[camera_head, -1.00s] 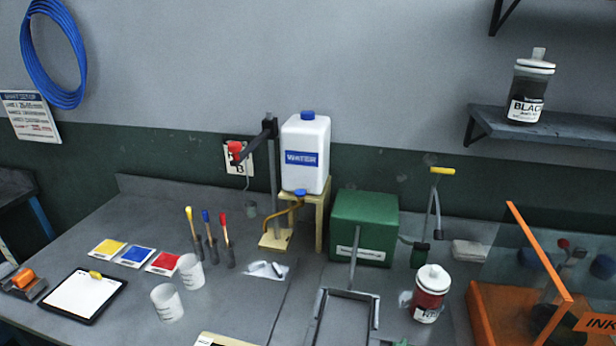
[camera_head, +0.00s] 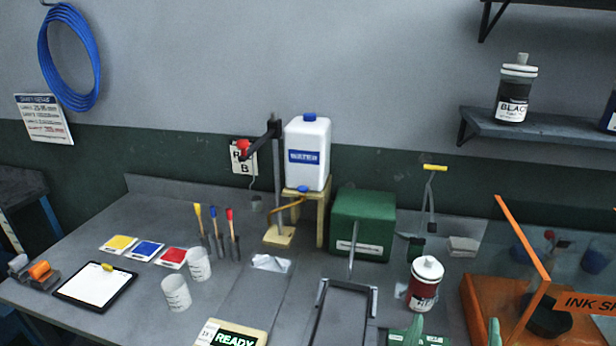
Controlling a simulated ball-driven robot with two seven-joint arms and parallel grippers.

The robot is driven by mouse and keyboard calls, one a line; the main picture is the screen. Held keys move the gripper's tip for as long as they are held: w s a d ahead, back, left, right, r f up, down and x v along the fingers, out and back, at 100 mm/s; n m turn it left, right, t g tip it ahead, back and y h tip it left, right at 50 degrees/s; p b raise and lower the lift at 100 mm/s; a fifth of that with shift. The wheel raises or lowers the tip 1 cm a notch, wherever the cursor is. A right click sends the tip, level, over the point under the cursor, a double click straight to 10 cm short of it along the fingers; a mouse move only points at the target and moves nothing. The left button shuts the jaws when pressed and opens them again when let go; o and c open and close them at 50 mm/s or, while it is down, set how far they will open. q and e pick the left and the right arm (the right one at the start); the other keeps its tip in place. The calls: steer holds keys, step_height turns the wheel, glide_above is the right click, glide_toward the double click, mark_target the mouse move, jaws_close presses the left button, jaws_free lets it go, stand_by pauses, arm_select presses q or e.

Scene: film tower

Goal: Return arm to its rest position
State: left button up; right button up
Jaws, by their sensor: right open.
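My right gripper (camera_head: 455,331) shows only in part at the bottom edge, right of centre. Its green fingertips stand apart with nothing seen between them. The rest of the right arm is below the picture. My left gripper and arm are out of view. A red ink jar with a white lid (camera_head: 425,284) stands on the bench just beyond the right gripper, and the two look apart.
A dark metal frame (camera_head: 318,306) is left of the right gripper. A READY sign (camera_head: 236,337) lies at the front. An orange-framed station (camera_head: 479,311) with a clear panel is at right. A green box (camera_head: 362,222) and water jug (camera_head: 306,172) stand behind.

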steer(key=a+r+n+t+y, duration=0.2)
steer(key=a+n+y, duration=0.3)
steer(key=n, duration=0.6)
steer(key=a+r+n+t+y, duration=0.2)
steer(key=a+n+t+y, duration=0.1)
steer(key=n+y, duration=0.6)
step_height(320, 180, down, 7)
steer(key=s+a+n+g+y, duration=0.2)
steer(key=n+g, duration=0.4)
steer(key=n, duration=0.8)
steer(key=s+d+f+n+g+h, duration=0.3)
steer(key=d+f+n+g+h, duration=0.25)
steer(key=d+f, duration=0.4)
steer(key=s+d+f+n+g+h, duration=0.4)
steer(key=s+d+h, duration=0.2)
steer(key=d, duration=0.4)
steer(key=s+a+f+g+y, duration=0.1)
steer(key=s+a+f, duration=0.15)
steer(key=f, duration=0.95)
steer(key=s+a+f+g+y, duration=0.1)
steer(key=a+f+g+y, duration=0.15)
steer(key=f, duration=0.85)
steer(key=s+f+m+g+y, duration=0.1)
steer(key=s+f+m, duration=0.3)
steer(key=s+f, duration=1.3)
steer(key=s+g, duration=0.1)
steer(key=s, duration=0.3)
steer(key=shift+f, duration=0.4)
